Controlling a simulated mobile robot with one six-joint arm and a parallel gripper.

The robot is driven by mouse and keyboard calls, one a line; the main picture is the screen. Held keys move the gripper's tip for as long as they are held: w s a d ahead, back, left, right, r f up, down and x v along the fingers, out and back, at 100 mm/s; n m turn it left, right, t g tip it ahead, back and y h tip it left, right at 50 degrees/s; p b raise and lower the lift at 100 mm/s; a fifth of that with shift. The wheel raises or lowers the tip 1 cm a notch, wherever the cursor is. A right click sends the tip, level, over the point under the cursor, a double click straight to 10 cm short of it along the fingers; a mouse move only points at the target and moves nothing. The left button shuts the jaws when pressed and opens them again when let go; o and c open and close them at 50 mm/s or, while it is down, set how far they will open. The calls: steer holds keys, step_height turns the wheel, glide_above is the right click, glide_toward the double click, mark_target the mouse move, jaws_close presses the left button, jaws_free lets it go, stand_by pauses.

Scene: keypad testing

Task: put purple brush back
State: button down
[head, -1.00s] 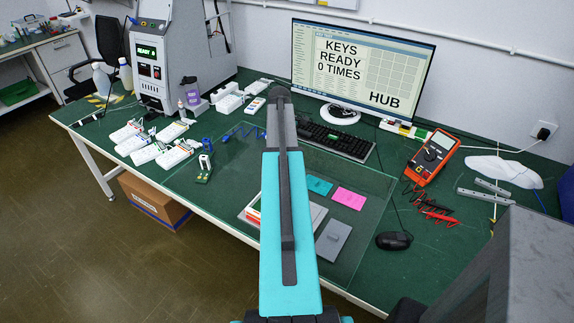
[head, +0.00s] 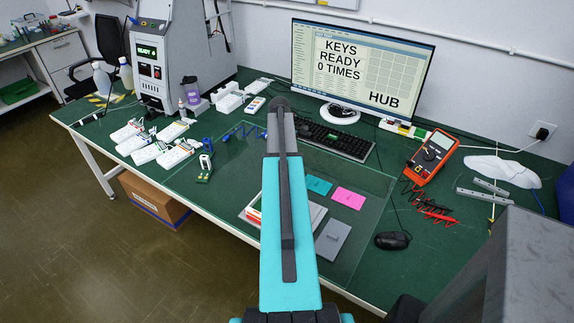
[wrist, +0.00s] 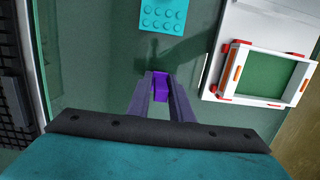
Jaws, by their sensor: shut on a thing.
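My gripper (wrist: 160,92) is shut on a small purple piece, which I take to be the purple brush (wrist: 160,86). It shows between the fingertips in the wrist view. The brush's full shape is hidden by the fingers. The gripper is over the dark green, glass-like mat (wrist: 105,50). In the head view my own arm hides the gripper and the brush. I cannot tell from these views which place belongs to the brush.
A teal studded block (wrist: 163,14) and a white frame with orange and red clips (wrist: 225,72) lie near the gripper. A keyboard (head: 340,142), mouse (head: 393,240) and orange multimeter (head: 432,157) are on the bench. Several white devices (head: 150,153) stand at left.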

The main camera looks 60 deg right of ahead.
steer(key=shift+f, duration=0.15)
steer(key=c, duration=1.6)
jaws_free()
steer(key=shift+r, duration=0.25)
steer(key=shift+w+d+r+b, duration=0.1)
steer(key=shift+w+r+b, duration=0.25)
steer(key=shift+r, duration=1.6)
steer(key=shift+w+r+b, duration=0.15)
steer(key=shift+r+b, duration=0.35)
steer(key=shift+r, duration=1.5)
steer(key=shift+w+d+r+b, duration=0.1)
steer(key=shift+w+r+b, duration=0.25)
steer(key=shift+r, duration=1.6)
steer(key=shift+s, duration=0.1)
